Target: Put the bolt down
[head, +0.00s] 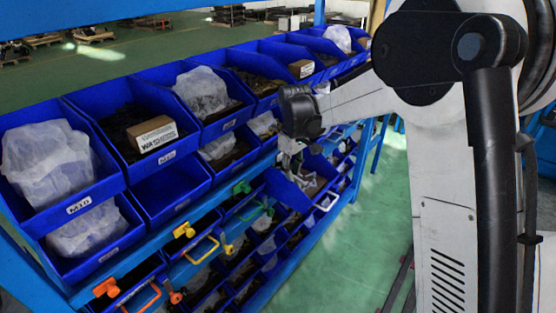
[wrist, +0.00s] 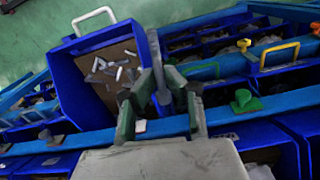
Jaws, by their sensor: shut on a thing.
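My gripper (wrist: 160,102) is in the middle of the wrist view, its fingers closed in. A narrow grey piece (wrist: 156,62) stands up between the fingers; I take it for the bolt, though its outline is hard to separate from them. A blue bin with a white handle (wrist: 95,20) lies just beyond, tipped in the picture, with several small light metal pieces (wrist: 112,72) on its brown floor. In the head view my gripper (head: 291,150) hangs by the right part of the rack; the bolt cannot be made out there.
A blue rack (head: 150,242) carries rows of bins with bags and boxes. A washers box (head: 153,134) sits in an upper bin. Green floor (head: 345,230) is clear right of the rack.

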